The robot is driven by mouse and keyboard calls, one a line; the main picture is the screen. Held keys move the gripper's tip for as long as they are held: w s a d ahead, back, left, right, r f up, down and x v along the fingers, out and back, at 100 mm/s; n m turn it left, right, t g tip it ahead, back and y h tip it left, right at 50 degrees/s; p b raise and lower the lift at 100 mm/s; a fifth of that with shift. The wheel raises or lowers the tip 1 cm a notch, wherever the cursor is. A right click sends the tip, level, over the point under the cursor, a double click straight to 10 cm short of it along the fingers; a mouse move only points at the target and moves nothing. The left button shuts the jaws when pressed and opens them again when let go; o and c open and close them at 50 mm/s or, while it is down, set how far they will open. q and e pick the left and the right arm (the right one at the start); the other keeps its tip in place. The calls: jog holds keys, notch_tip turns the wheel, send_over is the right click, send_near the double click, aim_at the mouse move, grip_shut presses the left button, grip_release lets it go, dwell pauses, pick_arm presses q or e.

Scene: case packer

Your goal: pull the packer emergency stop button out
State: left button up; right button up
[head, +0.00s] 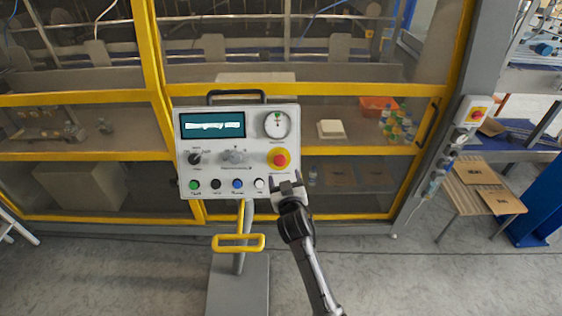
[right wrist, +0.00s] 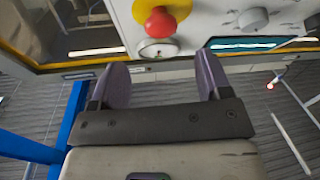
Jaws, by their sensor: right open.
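The emergency stop button (head: 279,157) is a red knob on a yellow surround at the right side of the grey control panel (head: 215,173). The panel display (head: 212,125) reads what looks like "Emergency stop". My right gripper (head: 286,179) is open and empty just below the button, apart from it in the picture. In the right wrist view the red button (right wrist: 160,20) shows at the top, beyond the two spread fingertips (right wrist: 162,76). Nothing is between the fingers. My left gripper is not in view.
A round gauge (head: 276,124) sits above the button. A white button (head: 259,184) and other coloured buttons line the panel's lower edge. Yellow-framed machine doors (head: 310,88) stand behind. A second red-and-yellow button box (head: 476,114) is on the right post. The floor beside the pedestal is clear.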

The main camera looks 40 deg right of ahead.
aim_at(280, 162)
jog(key=x, duration=0.5)
jog(key=shift+w+p, duration=0.3)
jog(key=shift+p, duration=0.05)
jog(key=shift+x, duration=1.05)
jog(key=shift+d, duration=0.1)
